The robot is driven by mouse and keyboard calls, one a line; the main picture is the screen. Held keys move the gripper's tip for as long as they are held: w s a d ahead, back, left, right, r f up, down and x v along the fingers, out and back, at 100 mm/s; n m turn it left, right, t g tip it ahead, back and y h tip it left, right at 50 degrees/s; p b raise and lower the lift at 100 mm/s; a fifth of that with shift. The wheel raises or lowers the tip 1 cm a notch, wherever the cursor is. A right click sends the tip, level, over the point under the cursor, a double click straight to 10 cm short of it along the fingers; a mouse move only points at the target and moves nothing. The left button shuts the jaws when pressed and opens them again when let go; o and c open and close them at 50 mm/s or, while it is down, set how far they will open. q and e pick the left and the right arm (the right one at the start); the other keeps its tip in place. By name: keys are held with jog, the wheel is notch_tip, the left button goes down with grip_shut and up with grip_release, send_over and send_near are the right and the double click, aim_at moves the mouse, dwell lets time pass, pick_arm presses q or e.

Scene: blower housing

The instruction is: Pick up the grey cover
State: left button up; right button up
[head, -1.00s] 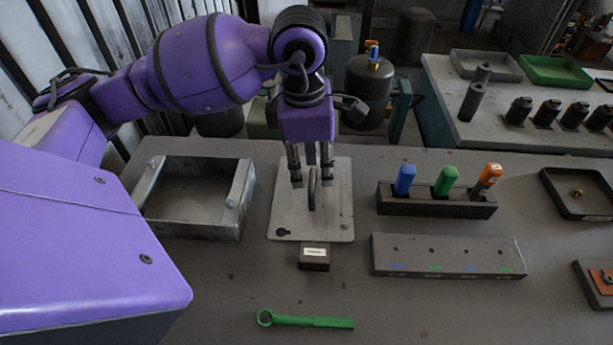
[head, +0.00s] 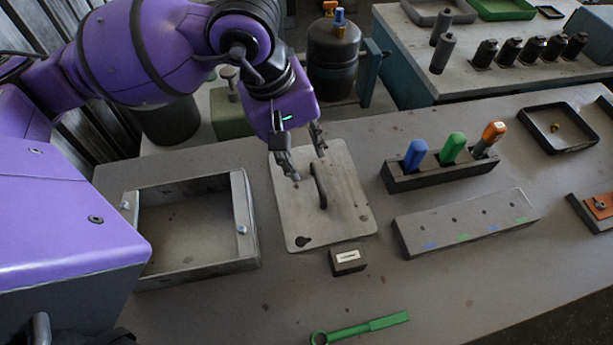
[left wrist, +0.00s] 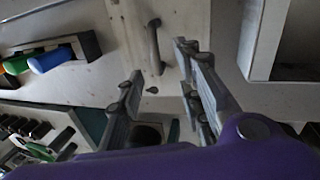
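The grey cover (head: 345,215) is a flat plate with a dark upright handle (head: 318,185) and lies on the bench. My left gripper (head: 309,166) is open, its fingers apart, near the far end of the handle and over the cover. In the left wrist view, the handle (left wrist: 155,45) shows between and beyond the open fingers (left wrist: 158,62), on the pale cover (left wrist: 190,15). The gripper holds nothing; whether a fingertip touches the handle is hard to tell. My right gripper is not in view.
An open grey housing (head: 249,262) stands left of the cover. A small labelled block (head: 347,268) and a green wrench (head: 362,330) lie nearer. A rack (head: 400,182) with coloured-handled tools and a grey slotted block (head: 466,222) are on the right.

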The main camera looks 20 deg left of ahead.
aim_at(317, 175)
pick_arm(q)
jog(key=shift+m, duration=0.5)
jog(key=x, duration=0.4)
jog(key=d+p+x, duration=0.1)
jog(key=x, duration=0.2)
jog(key=shift+r, duration=0.15)
jog(key=shift+w+f, duration=0.1)
jog(key=shift+f, duration=0.35)
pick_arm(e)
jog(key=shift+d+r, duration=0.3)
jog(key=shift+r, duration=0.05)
pick_arm(q)
grip_shut()
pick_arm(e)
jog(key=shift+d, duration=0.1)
